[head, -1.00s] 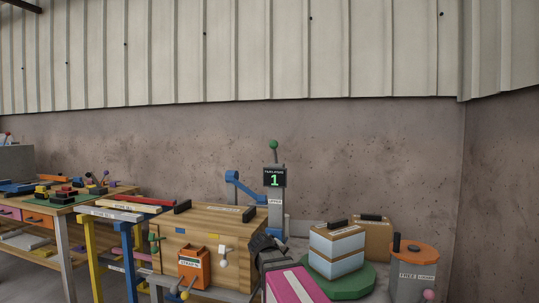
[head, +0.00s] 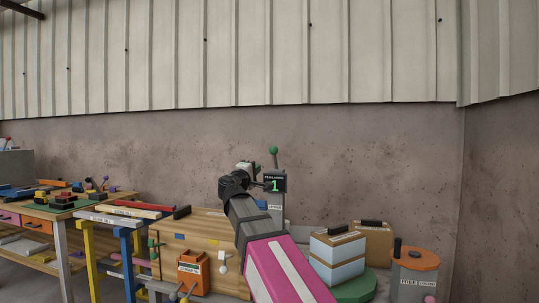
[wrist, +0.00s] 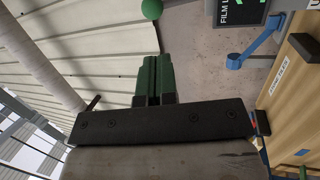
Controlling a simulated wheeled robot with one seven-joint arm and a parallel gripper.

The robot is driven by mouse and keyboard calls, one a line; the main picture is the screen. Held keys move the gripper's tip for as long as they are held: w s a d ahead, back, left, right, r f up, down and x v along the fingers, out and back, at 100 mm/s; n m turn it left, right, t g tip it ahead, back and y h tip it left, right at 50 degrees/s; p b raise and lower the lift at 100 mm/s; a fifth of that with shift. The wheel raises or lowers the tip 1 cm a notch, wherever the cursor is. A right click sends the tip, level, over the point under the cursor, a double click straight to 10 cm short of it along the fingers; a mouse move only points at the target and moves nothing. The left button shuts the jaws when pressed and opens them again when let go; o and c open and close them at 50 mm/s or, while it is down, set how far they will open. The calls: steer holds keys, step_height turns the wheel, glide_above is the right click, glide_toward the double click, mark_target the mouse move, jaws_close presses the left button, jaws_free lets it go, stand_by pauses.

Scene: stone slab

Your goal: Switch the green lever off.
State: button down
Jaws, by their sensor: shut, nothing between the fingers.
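The green lever shows its green ball knob (head: 273,149) on a thin upright stem, above a grey post with a black display (head: 274,184) reading a green "1". In the wrist view the green knob (wrist: 151,9) is at the top edge, beyond my fingertips, with the display (wrist: 239,12) to its right. My gripper (wrist: 153,59) is shut and empty, its green fingers together. In the head view my dark wrist is raised just left of the display, below knob height; the fingers are hard to make out there. I see no contact with the knob.
A blue bent arm (wrist: 258,42) stands beside the post. A wooden box (head: 206,220) with an orange switch unit (head: 193,273) lies left of my arm. Stacked boxes (head: 337,258) and a grey drum with an orange top (head: 415,257) stand to the right. The wall behind is bare.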

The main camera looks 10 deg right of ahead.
mark_target(271, 148)
steer(key=shift+s+a+r, duration=0.1)
steer(key=shift+a+r, duration=0.15)
steer(key=shift+r, duration=0.4)
steer(key=x, duration=1.4)
steer(key=shift+r, duration=0.25)
steer(key=shift+r, duration=0.1)
steer(key=shift+w+d+r+n+g+y, duration=0.1)
steer(key=shift+w+r+n+g+y, duration=0.05)
steer(key=shift+w+r+g, duration=0.15)
steer(key=shift+w+d+r+n+g+y, duration=0.2)
steer(key=shift+w+r, duration=0.1)
steer(key=shift+r, duration=0.15)
steer(key=w+r+g+y, duration=0.1)
steer(key=w+d+r+g+y, duration=0.1)
steer(key=w+g, duration=0.1)
steer(key=w+d+r+g+y, duration=0.1)
steer(key=w, duration=0.1)
steer(key=shift+w+d+n+g, duration=0.15)
steer(key=shift+w+n+g, duration=0.05)
steer(key=shift+n+g, duration=0.15)
steer(key=shift+w+d+g+y, duration=0.3)
steer(key=shift+w+g, duration=0.1)
steer(key=shift+w, duration=0.3)
steer(key=shift+w+d+g+y, duration=0.15)
steer(key=shift+w+d+g, duration=0.2)
steer(key=shift+w, duration=0.3)
